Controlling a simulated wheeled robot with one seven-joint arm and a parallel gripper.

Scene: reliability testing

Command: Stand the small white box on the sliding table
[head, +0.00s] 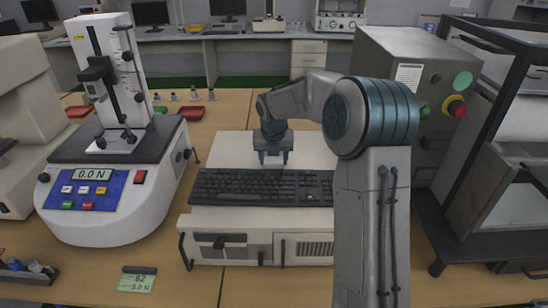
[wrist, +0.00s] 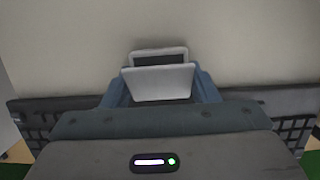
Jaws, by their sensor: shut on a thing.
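My gripper (head: 273,158) points down over the pale flat top (head: 232,150) of the low unit in the middle of the bench, just behind the black keyboard. In the wrist view its blue fingers stand either side of a small white box (wrist: 158,83) and are shut on it. The box shows a plain white face, with a pale rim around a dark area behind it. In the head view the fingers mostly hide the box. I cannot tell whether its underside touches the surface. I cannot tell for sure which part is the sliding table; the pale top may be it.
The keyboard (head: 262,188) lies across the unit's front. A force tester (head: 110,130) reading 0.0 N stands left. A grey cabinet (head: 405,60) with a red button and a dark rack (head: 500,140) stand right. Red trays (head: 191,113) and small metal parts lie behind left.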

